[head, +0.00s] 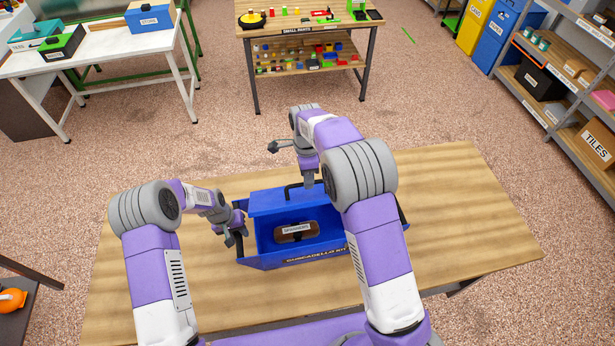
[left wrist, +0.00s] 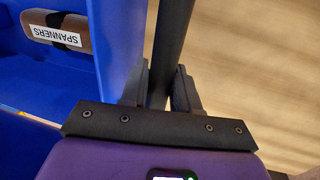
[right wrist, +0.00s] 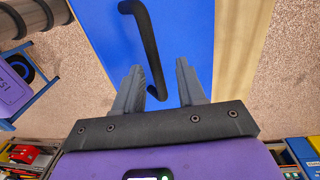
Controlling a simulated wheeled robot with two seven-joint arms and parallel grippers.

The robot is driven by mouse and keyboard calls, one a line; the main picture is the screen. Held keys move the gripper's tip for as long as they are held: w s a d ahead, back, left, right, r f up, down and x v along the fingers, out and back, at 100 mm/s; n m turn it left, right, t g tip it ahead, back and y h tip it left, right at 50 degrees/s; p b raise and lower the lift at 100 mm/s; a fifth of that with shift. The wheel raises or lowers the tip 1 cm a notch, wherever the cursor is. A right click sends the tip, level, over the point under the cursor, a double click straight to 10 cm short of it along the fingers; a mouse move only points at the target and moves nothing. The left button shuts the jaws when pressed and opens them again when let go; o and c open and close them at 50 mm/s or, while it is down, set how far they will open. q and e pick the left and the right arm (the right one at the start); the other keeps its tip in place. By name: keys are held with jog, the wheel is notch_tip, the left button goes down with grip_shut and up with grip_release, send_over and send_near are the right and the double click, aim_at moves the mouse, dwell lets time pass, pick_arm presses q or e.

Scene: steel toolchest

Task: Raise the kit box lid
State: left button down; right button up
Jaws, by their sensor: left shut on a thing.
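The blue kit box (head: 260,262) stands on the wooden table, with its inside exposed in front of the lid. The blue lid (head: 268,204) lies along its far side, with a black handle (right wrist: 148,50); I cannot tell its exact tilt. My left gripper (head: 235,238) is shut on the black bar handle (left wrist: 170,45) at the box's left side. My right gripper (right wrist: 160,66) is open over the lid, with the handle's near end between or just below its fingers; contact is not clear. In the head view the right gripper (head: 308,180) is partly hidden by my arm.
A brown roll labelled SPANNERS (head: 296,231) lies in the box. The wooden table (head: 455,215) is bare on the right. Beyond it stand a small-parts bench (head: 308,28), a white table (head: 100,55) and a shelf rack (head: 545,75).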

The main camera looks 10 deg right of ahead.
notch_tip(320, 180, up, 11)
jog(key=shift+w, duration=0.35)
dwell(0.5)
jog(key=shift+s+a+t, duration=0.55)
jog(key=shift+s+t, duration=1.55)
jog(key=shift+s, duration=0.7)
jog(key=x, duration=1.2)
grip_shut()
